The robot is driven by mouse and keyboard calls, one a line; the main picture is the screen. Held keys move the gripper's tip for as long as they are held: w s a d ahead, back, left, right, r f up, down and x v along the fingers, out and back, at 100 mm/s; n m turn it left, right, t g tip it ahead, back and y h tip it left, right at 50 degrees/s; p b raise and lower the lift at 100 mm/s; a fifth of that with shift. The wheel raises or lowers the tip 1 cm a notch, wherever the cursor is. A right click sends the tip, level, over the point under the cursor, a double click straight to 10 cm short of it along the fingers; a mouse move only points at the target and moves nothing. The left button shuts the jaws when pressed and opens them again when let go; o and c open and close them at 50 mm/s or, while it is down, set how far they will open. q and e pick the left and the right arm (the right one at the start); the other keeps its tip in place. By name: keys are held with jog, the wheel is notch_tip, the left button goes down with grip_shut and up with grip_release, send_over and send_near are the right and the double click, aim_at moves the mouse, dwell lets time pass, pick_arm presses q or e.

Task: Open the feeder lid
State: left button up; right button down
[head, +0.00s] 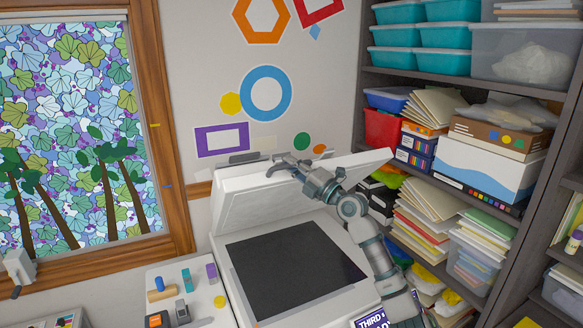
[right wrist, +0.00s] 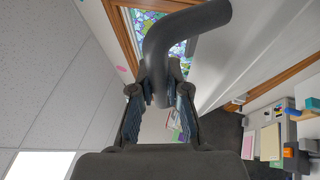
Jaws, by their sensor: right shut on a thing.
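The copier's white feeder lid (head: 262,205) is raised and tilted back, its pale underside facing me in the head view. The dark scanner glass (head: 292,268) below it is uncovered. My right gripper (head: 282,166) is at the lid's upper edge, with my arm coming up from the lower right. In the right wrist view, my right gripper (right wrist: 160,90) is shut on a dark, curved handle (right wrist: 178,35). The white surface of the lid (right wrist: 255,50) runs beside the handle. My left gripper shows in neither view.
A side table (head: 200,305) with small office items stands left of the copier. Shelves (head: 540,95) with boxes, bins and paper stacks stand close on the right. A window (head: 70,120) and a wall with coloured shapes are behind.

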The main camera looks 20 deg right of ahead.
jog(key=c, duration=1.1)
grip_release()
jog(key=shift+w+f, duration=0.1)
jog(key=shift+f, duration=0.05)
jog(key=shift+c, duration=0.2)
jog(key=v, duration=1.2)
jog(key=shift+d, duration=0.15)
